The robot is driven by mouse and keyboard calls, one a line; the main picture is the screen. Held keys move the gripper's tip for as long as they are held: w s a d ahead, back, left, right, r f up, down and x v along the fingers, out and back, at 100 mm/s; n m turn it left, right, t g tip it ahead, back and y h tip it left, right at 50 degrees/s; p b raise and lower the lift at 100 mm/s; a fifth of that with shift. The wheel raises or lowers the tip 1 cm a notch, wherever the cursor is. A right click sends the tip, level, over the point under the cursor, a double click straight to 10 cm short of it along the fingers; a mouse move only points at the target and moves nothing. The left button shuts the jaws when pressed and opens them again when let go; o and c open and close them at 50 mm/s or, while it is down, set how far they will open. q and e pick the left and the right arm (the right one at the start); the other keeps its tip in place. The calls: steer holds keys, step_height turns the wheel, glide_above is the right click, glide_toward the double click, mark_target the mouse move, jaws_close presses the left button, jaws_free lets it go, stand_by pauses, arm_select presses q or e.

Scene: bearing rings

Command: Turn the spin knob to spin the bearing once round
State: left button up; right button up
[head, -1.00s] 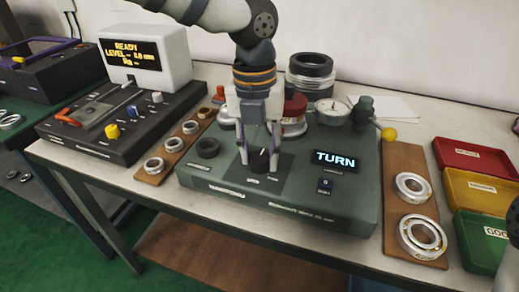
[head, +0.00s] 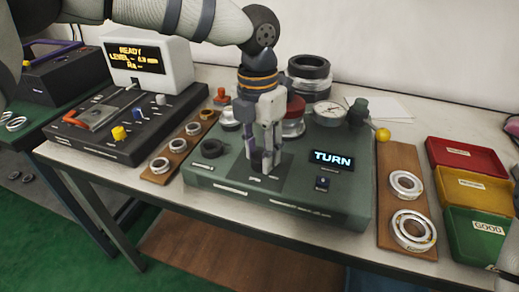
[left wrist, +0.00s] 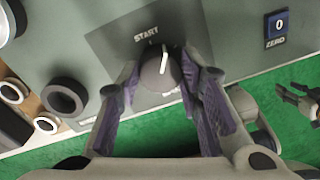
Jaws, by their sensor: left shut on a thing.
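The spin knob (left wrist: 160,72) is a dark round knob with a white pointer line, on a dark panel marked START on the green bearing tester (head: 290,208). In the left wrist view the pointer points up, slightly right of the START mark. My left gripper (head: 267,168) comes down from above, its purple-padded fingers shut on the knob's sides; it also shows in the left wrist view (left wrist: 165,85). In the head view the fingers mostly hide the knob. The tester's display (head: 332,158) reads TURN. My right gripper (left wrist: 300,100) shows small and dark at the right of the left wrist view.
A dial gauge (head: 330,108) and a lever with a yellow ball (head: 382,135) stand at the tester's back right. Wooden boards with bearing rings (head: 407,187) lie on both sides. Red, yellow and green bins (head: 478,232) stand at the right.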

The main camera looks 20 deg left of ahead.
arm_select(q)
steer(key=m, duration=0.4)
steer(key=shift+m, duration=0.3)
steer(key=m, duration=0.4)
steer(key=shift+f+m, duration=0.1)
steer(key=shift+m, duration=0.2)
steer(key=m, duration=0.4)
steer(key=shift+d+m+y, duration=0.1)
steer(key=shift+m+y, duration=0.2)
steer(key=shift+m, duration=2)
steer(key=o, duration=1.2)
